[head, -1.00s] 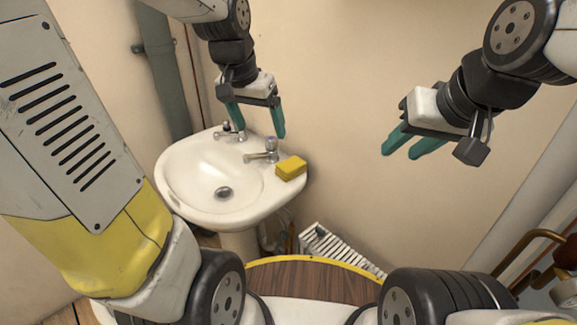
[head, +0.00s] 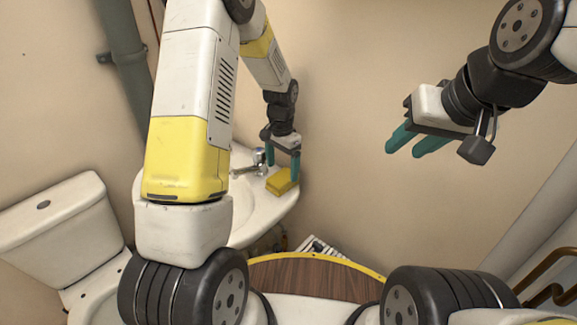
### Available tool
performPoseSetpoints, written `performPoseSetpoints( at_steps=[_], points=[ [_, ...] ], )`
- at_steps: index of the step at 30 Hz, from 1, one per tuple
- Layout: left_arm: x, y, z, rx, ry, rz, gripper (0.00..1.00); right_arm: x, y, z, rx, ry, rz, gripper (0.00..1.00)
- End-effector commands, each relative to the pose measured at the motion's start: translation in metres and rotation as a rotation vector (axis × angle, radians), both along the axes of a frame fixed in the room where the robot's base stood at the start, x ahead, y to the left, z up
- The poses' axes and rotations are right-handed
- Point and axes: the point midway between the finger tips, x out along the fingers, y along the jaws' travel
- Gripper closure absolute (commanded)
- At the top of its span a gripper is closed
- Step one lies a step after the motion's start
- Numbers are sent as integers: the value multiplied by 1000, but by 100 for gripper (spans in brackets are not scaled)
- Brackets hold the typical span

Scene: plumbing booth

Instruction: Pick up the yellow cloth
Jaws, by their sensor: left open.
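The yellow cloth (head: 279,183), a small folded block, lies on the right rim of the white washbasin (head: 262,222). My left gripper (head: 282,168) is open, its teal fingers pointing down just above and around the cloth. One fingertip shows on each side of the cloth; I cannot tell whether they touch it. My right gripper (head: 410,150) is open and empty in the air at the right, away from the basin.
A tap (head: 259,160) stands on the basin close to the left gripper's left finger. A toilet (head: 60,230) is at the left. A white radiator-like slatted item (head: 318,247) is low behind my base.

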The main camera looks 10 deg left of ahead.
Motion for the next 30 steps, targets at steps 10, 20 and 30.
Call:
performPoseSetpoints(
  at_steps=[10,20,30],
  points=[
    [-3,3,-46,0,2,1,15,0,0,0,0,0,0,64],
    [-3,3,-48,0,0,1,27,0,0,0,0,0,0,64],
    [-2,3,-48,-1,-1,1,82,0,0,0,0,0,0,64]
  ],
)
